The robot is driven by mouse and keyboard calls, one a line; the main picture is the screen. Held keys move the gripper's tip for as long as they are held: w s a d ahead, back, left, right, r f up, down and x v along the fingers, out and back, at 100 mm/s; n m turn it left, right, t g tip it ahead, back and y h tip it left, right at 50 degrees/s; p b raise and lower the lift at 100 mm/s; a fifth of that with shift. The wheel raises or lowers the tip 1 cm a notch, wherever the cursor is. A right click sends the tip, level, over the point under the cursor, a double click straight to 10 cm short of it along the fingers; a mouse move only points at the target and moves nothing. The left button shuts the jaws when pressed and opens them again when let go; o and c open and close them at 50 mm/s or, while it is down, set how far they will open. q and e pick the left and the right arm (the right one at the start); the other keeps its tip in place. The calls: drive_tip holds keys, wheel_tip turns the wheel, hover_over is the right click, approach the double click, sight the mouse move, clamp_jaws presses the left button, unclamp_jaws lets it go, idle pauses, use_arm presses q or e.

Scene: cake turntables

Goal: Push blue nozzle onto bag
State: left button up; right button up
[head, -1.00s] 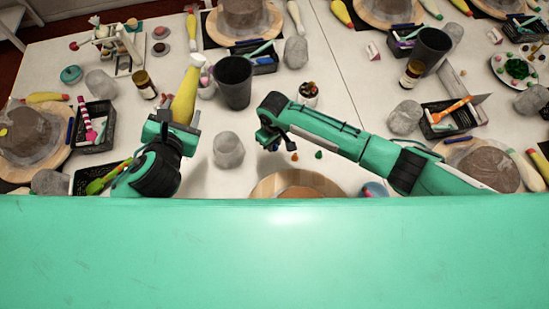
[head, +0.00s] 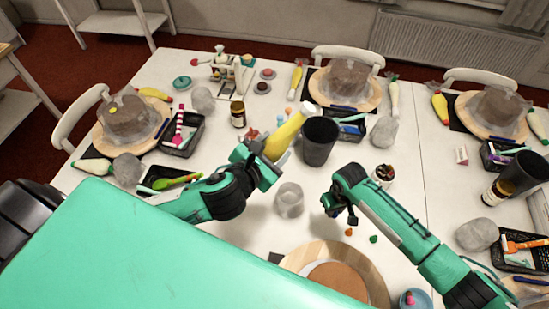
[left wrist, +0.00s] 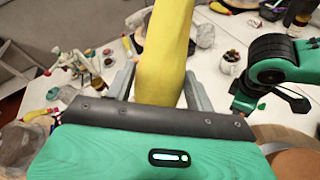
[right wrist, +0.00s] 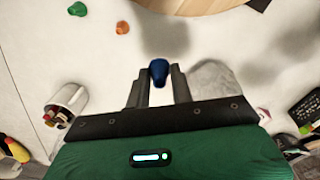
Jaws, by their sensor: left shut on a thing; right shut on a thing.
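The yellow piping bag (head: 287,135) is gripped low by my left gripper (head: 266,160), tilted, with its whitish end (head: 310,109) up and to the right. In the left wrist view the bag (left wrist: 165,50) rises between the two fingers. My right gripper (head: 335,203) is shut on the small blue nozzle, which shows clearly between the fingertips in the right wrist view (right wrist: 158,71). The nozzle is clear of the table and apart from the bag. In the head view the nozzle is too small and dark to make out well.
A dark tumbler (head: 319,141) is just beyond the bag. Orange (head: 348,232) and green (head: 373,239) nozzles lie near my right arm. A wooden turntable (head: 370,275) is in front. A white pot (head: 383,174) stands right of my right gripper.

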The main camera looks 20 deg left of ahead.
drive_tip(key=shift+w+r, duration=0.1)
drive_tip(key=shift+r, duration=0.05)
use_arm(q)
drive_tip(key=w+d+r+m+g+h, duration=0.2)
drive_tip(key=w+d+r+m+h, duration=0.3)
drive_tip(key=h, duration=0.5)
drive_tip(key=shift+w+d+r, duration=0.7)
drive_tip(key=shift+d, duration=0.7)
use_arm(e)
drive_tip(key=w+a+r+y, duration=0.1)
drive_tip(key=a+r, duration=0.1)
drive_tip(key=r, duration=2.6)
drive_tip(key=w+a+r+y, duration=0.1)
drive_tip(key=a+r+y, duration=0.1)
drive_tip(key=r, duration=2.7)
drive_tip(key=shift+a, duration=0.3)
drive_tip(key=x, duration=0.4)
drive_tip(key=shift+f, duration=0.4)
drive_tip(key=shift+w+a+f, duration=0.1)
drive_tip(key=shift+a+f, duration=0.1)
drive_tip(key=shift+f, duration=0.45)
